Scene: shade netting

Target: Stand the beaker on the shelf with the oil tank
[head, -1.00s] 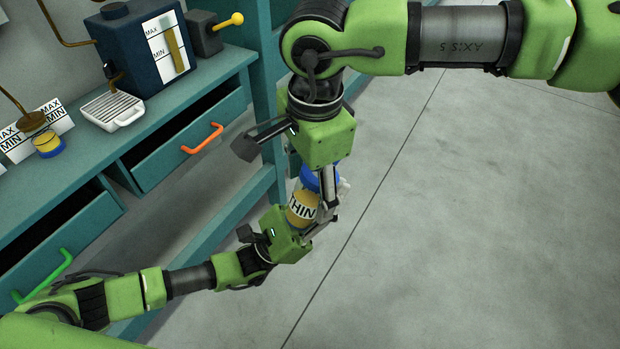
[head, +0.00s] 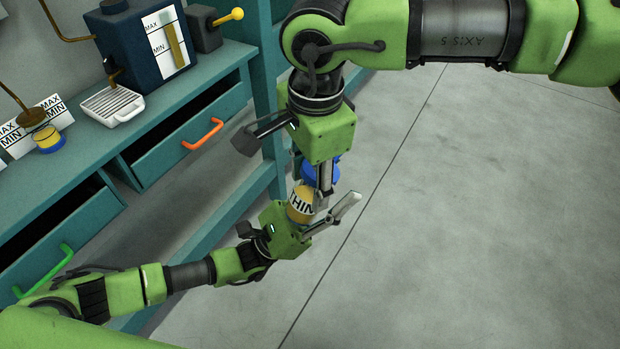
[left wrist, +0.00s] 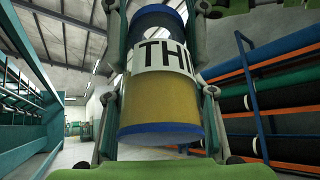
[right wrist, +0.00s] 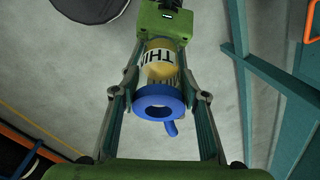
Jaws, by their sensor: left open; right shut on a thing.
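The beaker (head: 301,204) is a yellow cylinder with blue ends and a white band lettered "THIN". It is held off the bench, over the floor. My right gripper (head: 318,180) is shut on it near its blue ring end, which faces the camera in the right wrist view (right wrist: 160,102). My left gripper (head: 300,215) is open, its fingers spread either side of the beaker's other end; the beaker fills the middle of the left wrist view (left wrist: 163,90). The oil tank (head: 140,50), dark blue with a MAX/MIN gauge, stands on the teal shelf (head: 185,88) at upper left.
A white slotted tray (head: 112,106) sits before the tank. A small yellow and blue container (head: 48,139) stands by MAX/MIN cards further left. A grey box with a yellow knob (head: 205,32) is right of the tank. Drawers with orange (head: 203,136) and green handles stick out below.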

